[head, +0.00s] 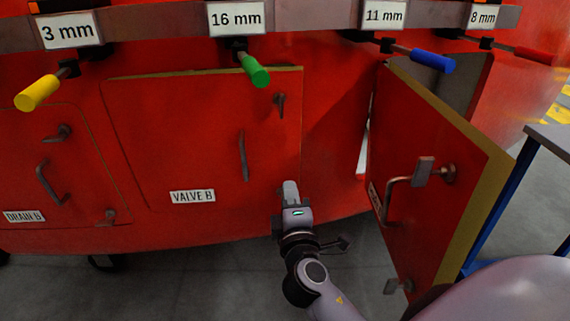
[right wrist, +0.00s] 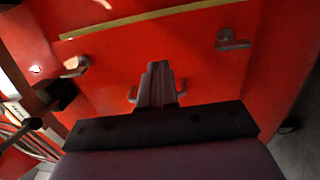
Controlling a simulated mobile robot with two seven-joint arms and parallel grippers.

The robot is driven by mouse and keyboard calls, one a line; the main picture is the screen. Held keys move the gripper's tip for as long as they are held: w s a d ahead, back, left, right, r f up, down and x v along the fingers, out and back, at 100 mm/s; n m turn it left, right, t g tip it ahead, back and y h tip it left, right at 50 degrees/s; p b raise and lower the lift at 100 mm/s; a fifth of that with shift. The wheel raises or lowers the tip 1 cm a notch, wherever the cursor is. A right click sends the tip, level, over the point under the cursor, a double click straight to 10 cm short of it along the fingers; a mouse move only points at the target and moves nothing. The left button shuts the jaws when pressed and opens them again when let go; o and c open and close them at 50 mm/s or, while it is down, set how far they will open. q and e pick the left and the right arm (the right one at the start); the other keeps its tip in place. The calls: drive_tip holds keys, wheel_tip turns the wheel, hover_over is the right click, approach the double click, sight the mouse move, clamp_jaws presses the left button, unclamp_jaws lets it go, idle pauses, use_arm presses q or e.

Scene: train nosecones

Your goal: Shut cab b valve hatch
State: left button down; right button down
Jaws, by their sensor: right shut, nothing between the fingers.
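The cab B valve hatch (head: 190,130) is a red panel labelled "VALVE B" in the head view. A tan edge shows along its top and right side; I cannot tell whether it sits fully flush. It has an upright dark handle (head: 243,155) and a small latch (head: 280,103) at the upper right. My right gripper (head: 290,187) is shut and empty, in front of the hatch's lower right corner, which it partly hides. In the right wrist view its closed fingers (right wrist: 158,85) point at a red panel with a handle partly hidden behind them; contact is unclear.
Another red hatch (head: 425,160) stands wide open to the right of my right gripper. The drain B hatch (head: 50,150) is at the left. Yellow, green (head: 254,70), blue (head: 432,60) and red handles stick out from the rail above. A blue-legged stand (head: 505,195) is at the far right.

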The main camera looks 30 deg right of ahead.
sight(284, 157)
drive_tip(key=x, duration=0.9)
